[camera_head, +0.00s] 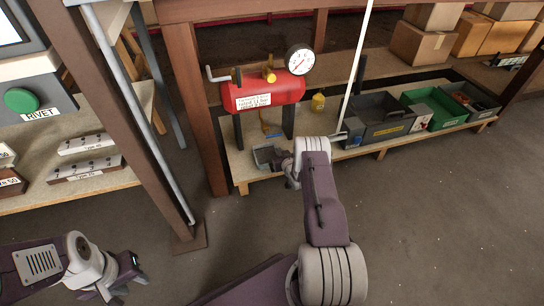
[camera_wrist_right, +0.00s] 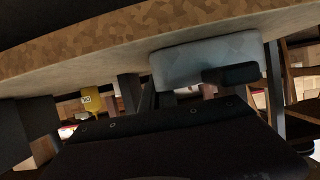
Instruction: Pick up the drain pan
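The drain pan (camera_head: 265,156) looks like a small grey open tray on the left end of the low wooden shelf, below the red tank. My right gripper (camera_head: 288,171) is at the pan's right side, mostly hidden behind its own wrist; I cannot tell whether it touches the pan. In the right wrist view a pale grey body with a dark handle-like part (camera_wrist_right: 205,65) lies close beyond the dark gripper body; it may be the pan. The right fingers are not clear. My left gripper (camera_head: 125,277) hangs at the lower left, far from the pan, its finger gap unclear.
A red tank (camera_head: 272,92) with a gauge (camera_head: 299,60) stands over the shelf (camera_head: 243,172). A thin white pole (camera_head: 357,65) rises beside my right wrist. A wooden post (camera_head: 198,95) is left.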

